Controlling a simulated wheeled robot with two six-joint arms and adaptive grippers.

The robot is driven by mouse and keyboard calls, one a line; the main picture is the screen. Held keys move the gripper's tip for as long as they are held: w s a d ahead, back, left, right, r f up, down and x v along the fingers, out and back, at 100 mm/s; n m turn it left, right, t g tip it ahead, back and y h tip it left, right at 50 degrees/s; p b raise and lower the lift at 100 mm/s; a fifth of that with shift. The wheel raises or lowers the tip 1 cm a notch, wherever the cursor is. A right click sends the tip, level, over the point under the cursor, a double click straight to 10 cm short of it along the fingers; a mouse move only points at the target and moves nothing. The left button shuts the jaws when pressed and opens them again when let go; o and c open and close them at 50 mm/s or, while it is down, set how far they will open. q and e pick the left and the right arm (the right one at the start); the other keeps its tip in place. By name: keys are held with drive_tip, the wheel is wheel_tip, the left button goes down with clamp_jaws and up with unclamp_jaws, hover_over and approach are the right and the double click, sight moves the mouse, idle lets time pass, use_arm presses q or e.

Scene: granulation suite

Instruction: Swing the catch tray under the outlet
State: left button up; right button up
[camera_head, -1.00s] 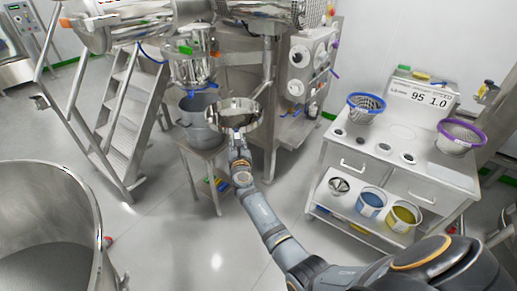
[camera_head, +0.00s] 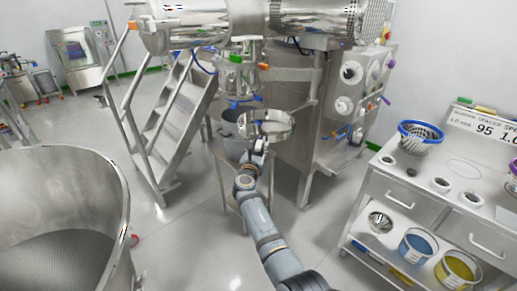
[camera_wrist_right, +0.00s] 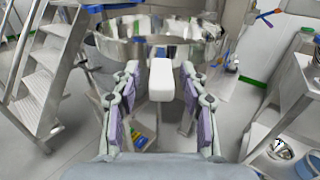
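The catch tray (camera_head: 265,133) is a round, shallow steel pan on a swing arm. It hangs below and to the right of the outlet (camera_head: 241,80), a steel cylinder with blue clips under the machine. The tray overlaps part of the steel pot behind it in the head view. My right gripper (camera_head: 258,150) is at the tray's near side. In the wrist view the tray (camera_wrist_right: 110,48) fills the top, and its white handle (camera_wrist_right: 162,80) lies between my right gripper's fingers (camera_wrist_right: 161,78). Gaps show on both sides of the handle. My left gripper is out of view.
A steel pot (camera_head: 229,144) stands on a small stand (camera_head: 228,172) under the outlet. Steps (camera_head: 175,135) are at left, a large steel bowl (camera_head: 118,200) at front left. A bench (camera_head: 400,195) with sieves stands at right. Floor between is clear.

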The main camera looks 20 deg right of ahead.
wheel_tip(320, 180, up, 10)
idle(0.6)
